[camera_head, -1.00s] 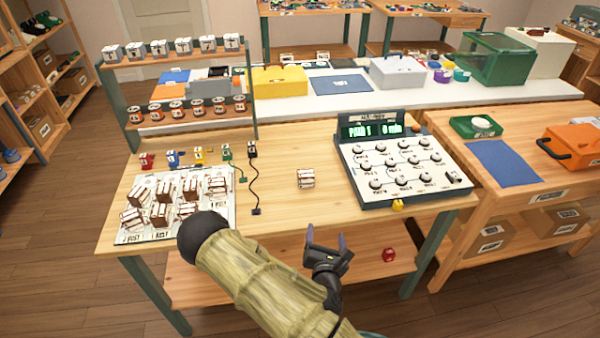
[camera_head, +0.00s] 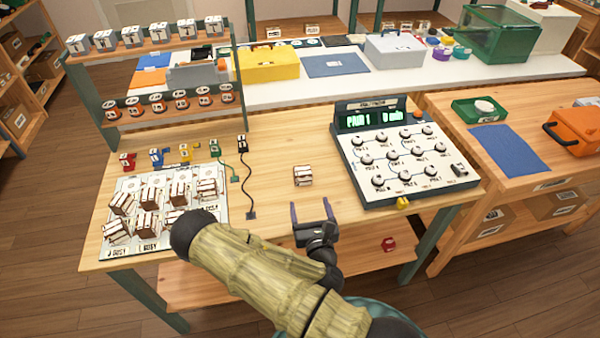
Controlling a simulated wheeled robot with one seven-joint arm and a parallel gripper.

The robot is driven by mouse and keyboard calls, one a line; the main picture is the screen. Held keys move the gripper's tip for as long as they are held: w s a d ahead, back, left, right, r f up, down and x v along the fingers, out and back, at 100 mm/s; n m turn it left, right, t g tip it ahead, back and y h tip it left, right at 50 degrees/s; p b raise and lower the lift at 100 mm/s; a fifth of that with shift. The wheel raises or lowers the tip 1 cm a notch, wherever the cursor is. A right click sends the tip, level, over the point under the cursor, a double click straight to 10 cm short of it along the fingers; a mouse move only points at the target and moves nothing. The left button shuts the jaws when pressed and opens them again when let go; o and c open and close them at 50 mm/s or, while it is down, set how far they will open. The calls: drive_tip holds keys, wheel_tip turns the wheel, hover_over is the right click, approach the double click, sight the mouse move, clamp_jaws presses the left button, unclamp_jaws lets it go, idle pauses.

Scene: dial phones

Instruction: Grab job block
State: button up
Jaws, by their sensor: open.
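A small white and brown block (camera_head: 303,175) sits alone on the wooden table (camera_head: 280,140), between the card of blocks and the panel. Several similar blocks, one of them here (camera_head: 150,197), stand on a white printed board (camera_head: 128,186) at the table's left. I cannot tell from the text which one is the job block. My gripper (camera_head: 311,209) is open and empty at the table's front edge. Its two fingers point away from me toward the lone block, with a gap between.
A dial panel (camera_head: 405,160) with a green display stands to the right. Small coloured plugs, including a black one with a cable (camera_head: 246,180), lie behind the board. A two-tier rack (camera_head: 150,75) stands at the back left. The table around the lone block is clear.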

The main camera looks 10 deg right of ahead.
sight(305, 175)
drive_tip(key=shift+s, duration=0.3)
drive_tip(key=shift+w+d+f+b, duration=0.2)
drive_tip(key=shift+w+d+b, duration=0.3)
drive_tip(key=shift+b, duration=0.55)
drive_tip(key=w+b, duration=0.4)
drive_tip(key=b, duration=0.1)
drive_tip(key=shift+w+a+b, duration=0.2)
drive_tip(key=shift+w+b, duration=0.15)
drive_tip(key=shift+w, duration=0.05)
drive_tip(key=w, duration=0.3)
drive_tip(key=w+p, duration=0.1)
drive_tip(key=w, duration=0.1)
drive_tip(key=shift+w+d+r, duration=0.25)
drive_tip(key=shift+w+r, duration=0.05)
drive_tip(key=shift+w+a, duration=0.15)
drive_tip(key=shift+w, duration=0.1)
drive_tip(key=shift+a, duration=0.15)
drive_tip(key=shift+d, duration=0.4)
drive_tip(key=shift+w, duration=2.7)
